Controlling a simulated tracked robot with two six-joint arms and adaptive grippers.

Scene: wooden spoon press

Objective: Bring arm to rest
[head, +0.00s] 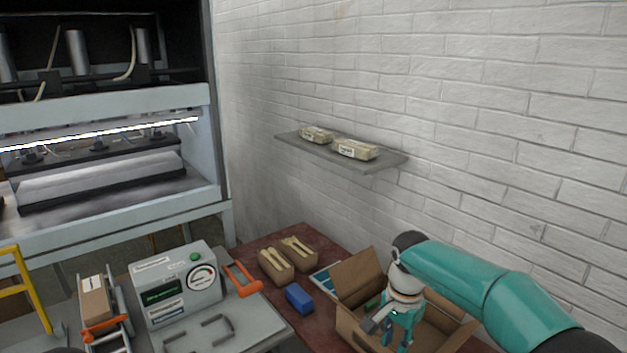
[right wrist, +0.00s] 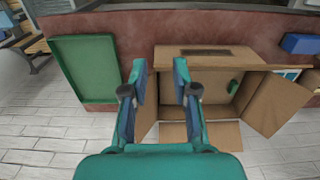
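My right arm (head: 470,275) is teal and comes in from the right in the head view. Its gripper (head: 388,325) points down over an open cardboard box (head: 452,325). In the right wrist view the two fingers of the right gripper (right wrist: 160,72) stand apart with nothing between them. The box (right wrist: 205,68) also shows there, beyond and to the right of the fingers, with its flaps open. A small green thing (right wrist: 233,88) shows in the box. My left gripper is not in view.
A blue block (head: 299,298) and two small cartons with wooden utensils (head: 276,265) are on the red table left of the box. A grey device with a gauge (head: 176,285) stands further left. A wall shelf (head: 375,163) holds two packages. A press (head: 110,190) is at the back left.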

